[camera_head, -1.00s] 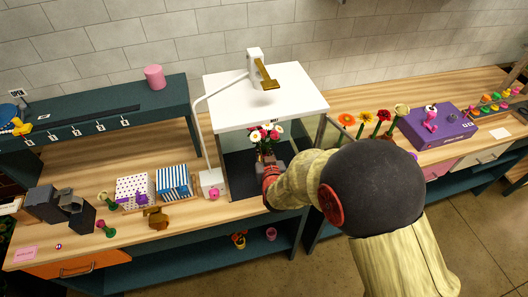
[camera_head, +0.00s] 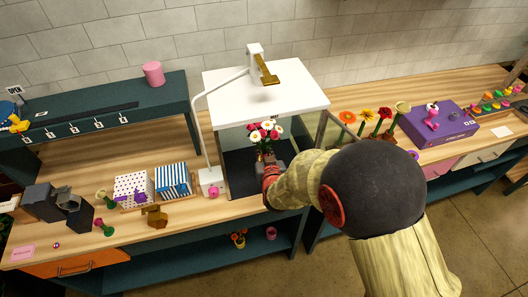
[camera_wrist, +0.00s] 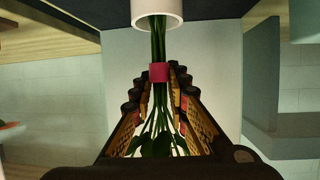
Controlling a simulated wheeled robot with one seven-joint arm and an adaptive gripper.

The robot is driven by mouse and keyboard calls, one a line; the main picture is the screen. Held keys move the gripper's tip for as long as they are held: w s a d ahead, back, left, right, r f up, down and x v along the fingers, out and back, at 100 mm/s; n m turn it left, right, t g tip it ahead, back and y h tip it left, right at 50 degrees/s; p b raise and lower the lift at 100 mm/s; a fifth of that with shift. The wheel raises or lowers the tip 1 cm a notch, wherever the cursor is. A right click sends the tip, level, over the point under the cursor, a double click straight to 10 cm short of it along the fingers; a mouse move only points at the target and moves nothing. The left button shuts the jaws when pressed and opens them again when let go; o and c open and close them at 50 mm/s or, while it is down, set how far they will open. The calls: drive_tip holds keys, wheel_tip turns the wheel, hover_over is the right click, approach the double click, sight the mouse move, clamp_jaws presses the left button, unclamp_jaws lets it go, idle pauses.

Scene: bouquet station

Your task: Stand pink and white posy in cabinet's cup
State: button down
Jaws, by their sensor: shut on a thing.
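The pink and white posy (camera_head: 264,131) is upright inside the white-topped cabinet (camera_head: 300,98), its blooms above my gripper (camera_head: 270,167). In the wrist view my gripper (camera_wrist: 160,112) is shut around the posy's green stems (camera_wrist: 158,48), near their red band (camera_wrist: 159,72). Leaves show between the fingers; the blooms are out of that view. The white cup (camera_wrist: 174,17) is at the top of the wrist view. The stem ends meet its mouth there; how deep they go I cannot tell. The cup is hidden in the head view.
A white lamp post (camera_head: 200,135) stands at the cabinet's left. Patterned boxes (camera_head: 172,180) sit left on the counter. Single flowers (camera_head: 366,116) and a purple box (camera_head: 437,125) are to the right. The cabinet roof overhangs the posy.

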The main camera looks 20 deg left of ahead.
drive_tip(key=shift+f+b, duration=0.5)
drive_tip(key=shift+b, duration=0.1)
drive_tip(key=c, duration=1.7)
unclamp_jaws()
drive_tip(key=shift+o, duration=0.4)
drive_tip(key=o, duration=0.5)
drive_tip(key=shift+o, duration=0.2)
drive_tip(key=shift+s, duration=0.1)
drive_tip(key=p+v, duration=0.2)
drive_tip(key=v, duration=0.7)
drive_tip(key=shift+p, duration=0.3)
